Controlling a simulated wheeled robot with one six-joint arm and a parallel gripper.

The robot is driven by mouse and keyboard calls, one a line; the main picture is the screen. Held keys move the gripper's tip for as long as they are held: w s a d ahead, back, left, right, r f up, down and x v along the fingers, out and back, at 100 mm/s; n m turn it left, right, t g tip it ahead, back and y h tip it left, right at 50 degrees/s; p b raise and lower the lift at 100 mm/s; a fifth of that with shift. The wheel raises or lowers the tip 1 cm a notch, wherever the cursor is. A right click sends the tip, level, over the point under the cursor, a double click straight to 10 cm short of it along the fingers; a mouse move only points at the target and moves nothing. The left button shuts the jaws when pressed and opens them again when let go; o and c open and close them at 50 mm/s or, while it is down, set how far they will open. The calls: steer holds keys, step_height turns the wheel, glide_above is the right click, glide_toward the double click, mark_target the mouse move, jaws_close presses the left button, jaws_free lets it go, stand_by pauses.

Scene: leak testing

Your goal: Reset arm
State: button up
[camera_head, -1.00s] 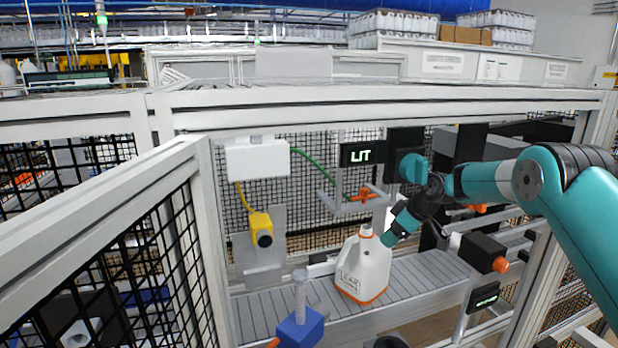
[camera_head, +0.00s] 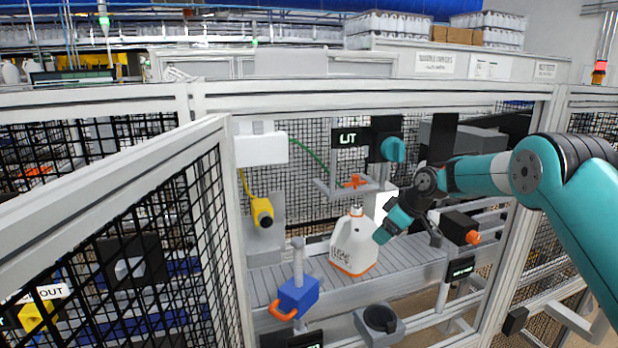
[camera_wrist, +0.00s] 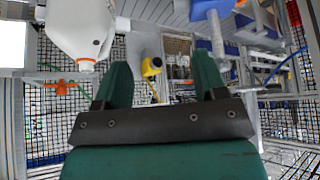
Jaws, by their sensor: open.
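My teal arm reaches in from the right through the frame opening in the head view. My gripper (camera_head: 384,236) is by the right side of the white jug (camera_head: 354,246); in that view I cannot tell whether they touch. In the wrist view my gripper (camera_wrist: 160,78) has its two teal fingers apart, with nothing between them. The white jug (camera_wrist: 82,28) shows beyond and to the left of the fingers there. In the head view the jug stands upright on the grey slatted conveyor (camera_head: 405,268), with an orange base.
A blue block with an orange handle (camera_head: 298,296) stands in front of the jug. A yellow sensor (camera_head: 262,211) is to the left, an orange-handled fixture (camera_head: 355,182) above. A black-and-orange device (camera_head: 460,227) is right of the gripper. Frame posts (camera_head: 518,225) and mesh fencing border the opening.

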steer(key=s+a+r+m+g+b, duration=0.1)
steer(key=s+a+r+b, duration=0.15)
steer(key=s, duration=0.45)
steer(key=s+a+r+b, duration=0.1)
steer(key=s+a+b, duration=0.15)
steer(key=s, duration=0.45)
steer(key=s+a+r+m+g+b, duration=0.1)
steer(key=s+a+r+b, duration=0.1)
steer(key=s+b, duration=0.35)
steer(key=s+d+f+m+b, duration=0.1)
steer(key=s+f+b, duration=0.1)
steer(key=s, duration=1.2)
steer(key=s+d+f+m+g+h+b, duration=0.1)
steer(key=s+f, duration=0.4)
steer(key=s, duration=0.9)
steer(key=shift+g+b, duration=0.3)
steer(key=shift+b, duration=0.35)
